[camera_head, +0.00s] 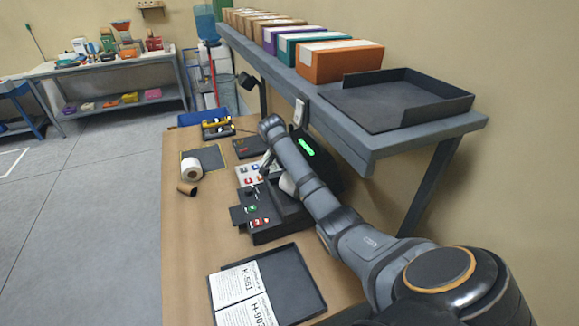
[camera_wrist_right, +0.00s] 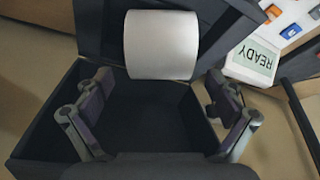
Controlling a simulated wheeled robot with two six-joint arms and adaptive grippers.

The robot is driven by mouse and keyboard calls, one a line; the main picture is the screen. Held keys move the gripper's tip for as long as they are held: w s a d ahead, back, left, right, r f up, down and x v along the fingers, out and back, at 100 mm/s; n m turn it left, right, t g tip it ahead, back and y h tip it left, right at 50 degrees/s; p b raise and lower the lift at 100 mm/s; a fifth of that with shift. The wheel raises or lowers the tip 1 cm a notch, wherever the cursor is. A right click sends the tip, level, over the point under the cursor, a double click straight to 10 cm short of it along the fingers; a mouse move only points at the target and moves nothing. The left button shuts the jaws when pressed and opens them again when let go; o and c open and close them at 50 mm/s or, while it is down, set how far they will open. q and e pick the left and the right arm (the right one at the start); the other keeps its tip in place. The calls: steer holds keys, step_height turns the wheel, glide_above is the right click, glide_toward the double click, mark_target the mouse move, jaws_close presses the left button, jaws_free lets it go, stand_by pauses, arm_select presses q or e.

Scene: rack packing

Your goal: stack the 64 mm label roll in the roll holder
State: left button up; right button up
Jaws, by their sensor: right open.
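A white roll (camera_wrist_right: 161,45) lies across the far side of an open black box-shaped compartment (camera_wrist_right: 190,115) in the right wrist view. My right gripper (camera_wrist_right: 158,100) is open over this compartment, one finger at each side, just short of the roll; nothing is between the fingers. In the head view a white roll (camera_head: 287,184) shows partly behind my right arm, in the black machine. Another white roll (camera_head: 191,169) stands on a dark yellow-edged mat (camera_head: 209,158) at the left. I cannot read any roll's width or tell which black part is the holder. My left gripper is not visible.
A brown core (camera_head: 187,188) lies beside the mat. A black tray with labels (camera_head: 290,280) lies nearer. A shelf with boxes (camera_head: 420,127) overhangs the right side.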

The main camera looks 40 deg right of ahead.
steer(key=b+v, duration=0.1)
steer(key=v, duration=0.4)
steer(key=shift+a+r, duration=0.2)
steer(key=shift+r, duration=0.2)
steer(key=shift+f, duration=0.1)
